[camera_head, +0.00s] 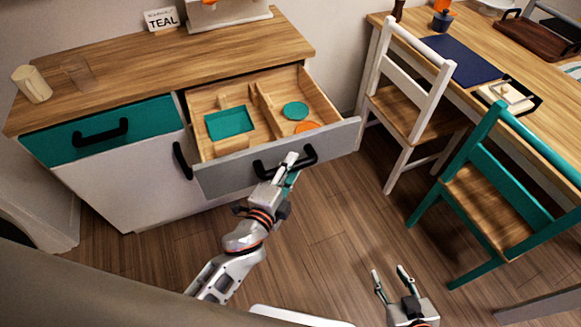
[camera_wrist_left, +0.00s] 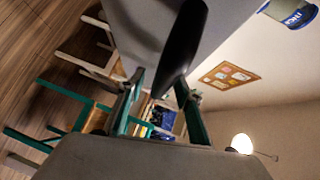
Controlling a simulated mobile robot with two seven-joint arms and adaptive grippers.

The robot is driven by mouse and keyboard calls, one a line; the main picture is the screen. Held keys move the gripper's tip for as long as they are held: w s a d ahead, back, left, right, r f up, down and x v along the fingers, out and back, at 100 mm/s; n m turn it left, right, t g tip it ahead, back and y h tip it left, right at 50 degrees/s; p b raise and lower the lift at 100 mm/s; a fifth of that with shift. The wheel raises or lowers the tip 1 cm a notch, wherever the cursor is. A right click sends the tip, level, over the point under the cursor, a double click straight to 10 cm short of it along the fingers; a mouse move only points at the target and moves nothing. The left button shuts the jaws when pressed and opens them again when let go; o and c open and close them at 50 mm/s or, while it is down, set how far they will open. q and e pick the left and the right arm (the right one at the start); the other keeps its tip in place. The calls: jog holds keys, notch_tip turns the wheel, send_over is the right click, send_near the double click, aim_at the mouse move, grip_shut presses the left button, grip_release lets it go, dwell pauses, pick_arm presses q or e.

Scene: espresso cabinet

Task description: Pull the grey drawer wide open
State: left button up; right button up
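The grey drawer (camera_head: 235,178) is on the right of the cabinet. It is pulled out, with much of its inside showing. Its black bar handle (camera_head: 312,154) is on the grey front. In the left wrist view the dark handle (camera_wrist_left: 184,42) runs down between the two fingers (camera_wrist_left: 160,98). My right gripper (camera_head: 391,274) is open and empty, low in the head view, over the floor.
The drawer holds a teal tray (camera_head: 229,123), a teal disc (camera_head: 295,111) and an orange disc (camera_head: 306,127). Left of it is a shut teal drawer (camera_head: 70,143). A white chair (camera_head: 398,155) stands close to the drawer's right; a teal chair (camera_head: 480,165) is further right. Floor in front is clear.

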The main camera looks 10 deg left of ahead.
pick_arm(q)
jog(key=v, duration=1.2)
dwell(0.5)
jog(key=s+a+f+n+g, duration=0.2)
jog(key=s+a+f+n, duration=0.1)
jog(key=f+n, duration=0.4)
jog(key=s+a+f+n+g, duration=0.3)
jog(key=s+a+f+n, duration=0.1)
jog(key=f+n, duration=0.3)
jog(key=shift+s+a+f+y, duration=0.2)
jog(key=shift+s+f+y, duration=0.15)
jog(key=shift+f, duration=0.55)
